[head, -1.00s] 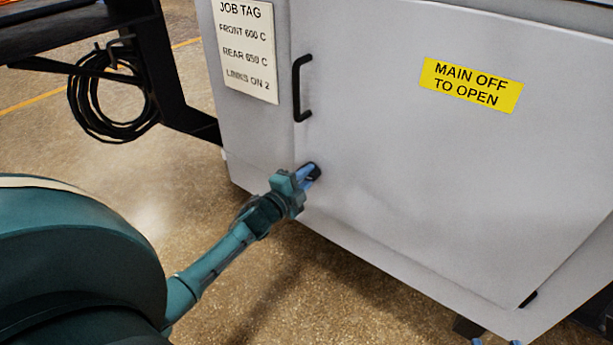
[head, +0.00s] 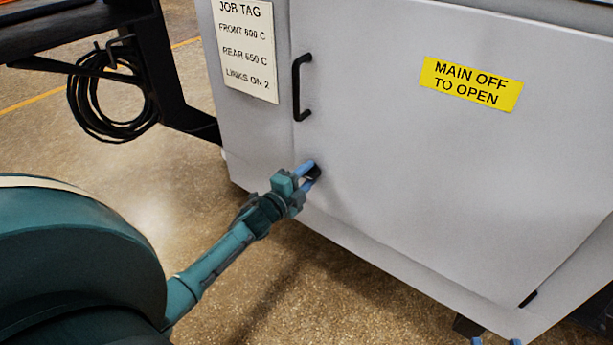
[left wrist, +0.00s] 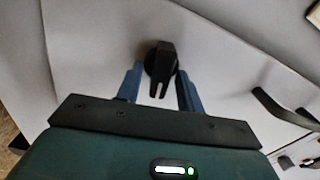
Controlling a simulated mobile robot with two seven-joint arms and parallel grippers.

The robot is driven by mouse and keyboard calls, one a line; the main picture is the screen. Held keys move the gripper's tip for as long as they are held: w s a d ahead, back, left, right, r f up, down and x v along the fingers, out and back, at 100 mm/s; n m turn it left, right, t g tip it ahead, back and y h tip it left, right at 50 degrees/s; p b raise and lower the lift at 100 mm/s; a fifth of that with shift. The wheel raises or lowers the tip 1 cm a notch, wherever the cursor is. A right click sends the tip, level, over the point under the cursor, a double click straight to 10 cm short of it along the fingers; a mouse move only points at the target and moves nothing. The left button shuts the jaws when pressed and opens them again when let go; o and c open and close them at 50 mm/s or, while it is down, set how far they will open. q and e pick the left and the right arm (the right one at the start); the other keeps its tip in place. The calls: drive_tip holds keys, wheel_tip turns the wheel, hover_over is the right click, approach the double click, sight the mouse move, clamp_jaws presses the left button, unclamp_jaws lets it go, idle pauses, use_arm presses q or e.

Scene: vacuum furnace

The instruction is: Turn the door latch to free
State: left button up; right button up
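The door latch (left wrist: 161,62) is a small black turn knob low on the left side of the grey furnace door (head: 420,170). It also shows in the head view (head: 314,172), partly covered by fingers. My left gripper (head: 308,174) is at the latch, its blue fingers on either side of it. In the left wrist view the left gripper (left wrist: 159,85) has its fingers apart, with narrow gaps beside the knob's lever; contact cannot be made out. My right gripper (head: 496,342) shows only two blue fingertips, apart, at the bottom edge.
A black door handle (head: 298,88) stands out above the latch, and shows at right in the left wrist view (left wrist: 282,108). A job tag (head: 248,50) and a yellow sign (head: 471,85) are flat on the front. A coiled cable (head: 105,95) hangs at left.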

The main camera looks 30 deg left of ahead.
use_arm(q)
drive_tip(key=s+p, duration=0.1)
drive_tip(key=s, duration=0.3)
drive_tip(key=s+p, duration=0.1)
drive_tip(key=s, duration=0.3)
drive_tip(key=s+a+p, duration=0.1)
drive_tip(key=s, duration=0.4)
drive_tip(key=shift+s, duration=0.1)
use_arm(e)
drive_tip(key=shift+s+d+f+m+g+h, duration=0.1)
drive_tip(key=shift+s+d+m+g+h, duration=0.15)
drive_tip(key=shift+g, duration=0.3)
drive_tip(key=shift+d+m+g+h, duration=0.15)
drive_tip(key=shift+m+g+h, duration=0.15)
drive_tip(key=shift+g, duration=0.25)
